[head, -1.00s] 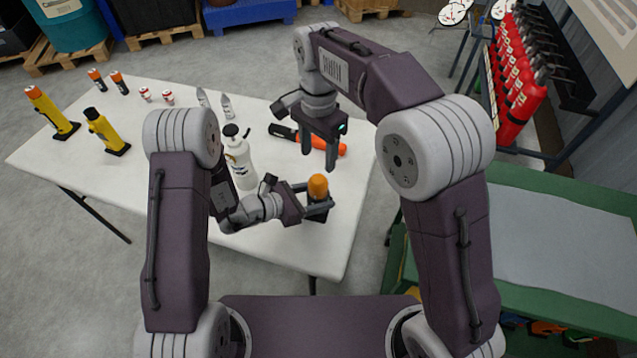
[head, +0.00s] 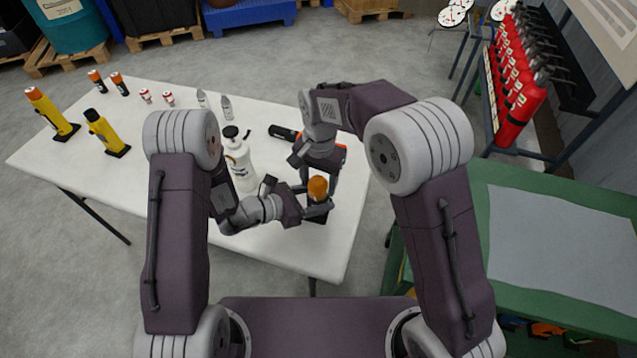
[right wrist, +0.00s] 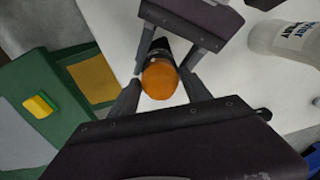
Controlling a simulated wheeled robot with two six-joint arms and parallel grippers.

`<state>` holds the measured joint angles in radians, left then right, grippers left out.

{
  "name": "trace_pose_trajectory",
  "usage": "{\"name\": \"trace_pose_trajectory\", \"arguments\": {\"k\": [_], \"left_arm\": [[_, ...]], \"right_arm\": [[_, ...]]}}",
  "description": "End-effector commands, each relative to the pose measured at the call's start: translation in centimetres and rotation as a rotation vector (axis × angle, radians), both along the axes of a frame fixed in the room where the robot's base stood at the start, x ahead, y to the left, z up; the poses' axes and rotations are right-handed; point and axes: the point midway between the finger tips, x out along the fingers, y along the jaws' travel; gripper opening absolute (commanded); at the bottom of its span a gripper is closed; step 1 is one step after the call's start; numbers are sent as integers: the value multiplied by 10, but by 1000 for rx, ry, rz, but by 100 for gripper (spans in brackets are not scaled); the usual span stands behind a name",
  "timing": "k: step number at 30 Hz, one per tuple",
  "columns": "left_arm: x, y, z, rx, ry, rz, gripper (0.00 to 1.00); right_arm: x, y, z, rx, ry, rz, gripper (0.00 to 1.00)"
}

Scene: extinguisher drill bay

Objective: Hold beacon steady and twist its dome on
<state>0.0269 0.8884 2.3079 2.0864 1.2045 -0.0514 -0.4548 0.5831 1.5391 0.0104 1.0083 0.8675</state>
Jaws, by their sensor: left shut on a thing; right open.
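The beacon has a black body (head: 317,218) and an orange dome (head: 318,187) on its top end. It stands near the front right of the white table (head: 290,250). My left gripper (head: 321,209) is shut on the black body, below the dome. My right gripper (head: 319,181) is open above it, with its fingers on either side of the dome. In the right wrist view the orange dome (right wrist: 159,81) lies between my right fingertips, with visible gaps. Part of the black body (right wrist: 158,49) shows between the left fingers. How firmly the dome is seated cannot be seen.
A white bottle (head: 240,165) stands close to my left gripper. Yellow torches (head: 107,133) and small items stand at the table's left. A green bench (head: 560,215) is on the right.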

Motion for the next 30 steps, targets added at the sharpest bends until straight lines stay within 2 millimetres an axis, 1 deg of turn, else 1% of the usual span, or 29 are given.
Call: {"name": "trace_pose_trajectory", "arguments": {"k": [3, 10, 11, 12, 14, 15, 16, 23, 30], "left_arm": [[0, 0, 0, -1, -1, 1, 0], [0, 0, 0, -1, -1, 1, 0], [0, 0, 0, -1, -1, 1, 0], [0, 0, 0, -1, -1, 1, 0], [0, 0, 0, -1, -1, 1, 0], [0, 0, 0, -1, -1, 1, 0], [0, 0, 0, -1, -1, 1, 0], [0, 0, 0, -1, -1, 1, 0], [0, 0, 0, -1, 0, 1, 0]], "right_arm": [[0, 0, -7, 0, 0, 0, 56], [0, 0, -8, 0, 0, 0, 56], [0, 0, -8, 0, 0, 0, 51], [0, 0, -8, 0, 0, 0, 40], [0, 0, -8, 0, 0, 0, 23], [0, 0, -7, 0, 0, 0, 12], [0, 0, -7, 0, 0, 0, 6], [0, 0, -7, 0, 0, 21, 6], [0, 0, -7, 1, 0, 143, 6]]}}
